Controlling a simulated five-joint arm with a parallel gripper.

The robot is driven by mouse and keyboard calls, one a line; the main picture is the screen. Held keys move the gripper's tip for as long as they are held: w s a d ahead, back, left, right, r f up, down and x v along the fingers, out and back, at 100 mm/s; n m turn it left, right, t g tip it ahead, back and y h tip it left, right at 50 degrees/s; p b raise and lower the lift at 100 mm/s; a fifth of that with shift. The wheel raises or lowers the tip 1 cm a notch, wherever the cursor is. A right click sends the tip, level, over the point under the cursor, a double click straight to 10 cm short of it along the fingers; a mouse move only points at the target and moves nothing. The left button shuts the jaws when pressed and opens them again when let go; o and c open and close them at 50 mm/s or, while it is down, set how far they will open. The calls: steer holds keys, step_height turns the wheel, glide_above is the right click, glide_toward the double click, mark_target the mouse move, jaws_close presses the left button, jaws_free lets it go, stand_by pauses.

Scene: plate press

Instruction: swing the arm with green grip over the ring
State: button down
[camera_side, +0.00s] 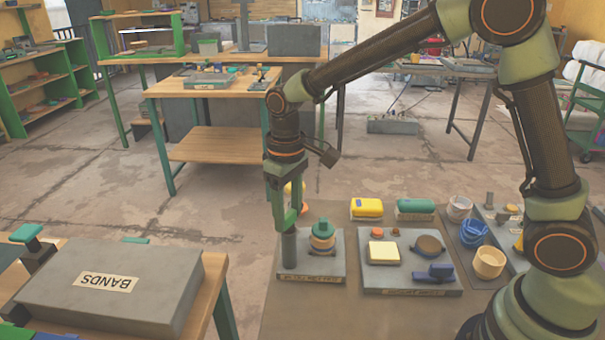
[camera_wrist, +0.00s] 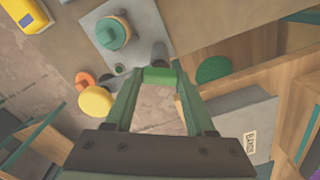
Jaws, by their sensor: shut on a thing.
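My gripper (camera_side: 288,228) points down over the left side of a grey base plate (camera_side: 338,271). Its green fingers are shut on a green piece (camera_wrist: 159,76), which looks like the green grip; the arm it belongs to is mostly hidden. A grey upright cylinder (camera_side: 289,250) stands just under the fingertips in the side view. Right of it is a round stack with a teal-green top (camera_side: 322,226) and a yellow and orange band below; the top also shows in the wrist view (camera_wrist: 113,32). I cannot tell which part is the ring.
A yellow disc (camera_wrist: 97,101) and an orange one (camera_wrist: 85,82) lie close left of my fingers. A second grey plate (camera_side: 410,288) with several parts stands to the right. A yellow case (camera_side: 366,208) and a green case (camera_side: 415,208) are behind. The front mat is clear.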

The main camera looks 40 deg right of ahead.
steer(key=m, duration=0.4)
steer(key=shift+m, duration=0.3)
steer(key=shift+r+m, duration=0.1)
steer(key=shift+m, duration=2.1)
steer(key=shift+c, duration=1.2)
jaws_free()
step_height(320, 180, up, 12)
